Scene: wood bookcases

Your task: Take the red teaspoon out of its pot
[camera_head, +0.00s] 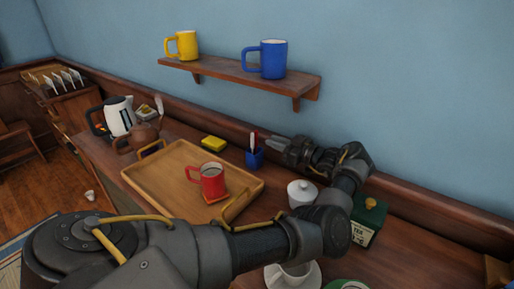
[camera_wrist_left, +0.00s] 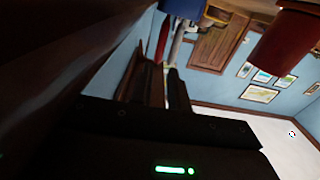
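A small blue pot (camera_head: 255,159) stands on the counter behind the wooden tray, against the back ledge. A red handle (camera_head: 252,139) and a pale one stick up from it. In the left wrist view, which looks upside down, the pot (camera_wrist_left: 184,7) is at the top edge, with the red teaspoon (camera_wrist_left: 163,40) and a grey-white one (camera_wrist_left: 177,42) hanging from it. My left gripper (camera_head: 276,142) is just right of the handles, pointing left at them. In its own view its fingers (camera_wrist_left: 162,76) stand apart, with the red handle just beyond the tips. Contact cannot be told. My right gripper is not in view.
A red mug (camera_head: 212,178) stands on the wooden tray (camera_head: 160,178) in front of the pot. A yellow sponge (camera_head: 214,144) lies left of it. A shelf (camera_head: 235,74) with mugs hangs above.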

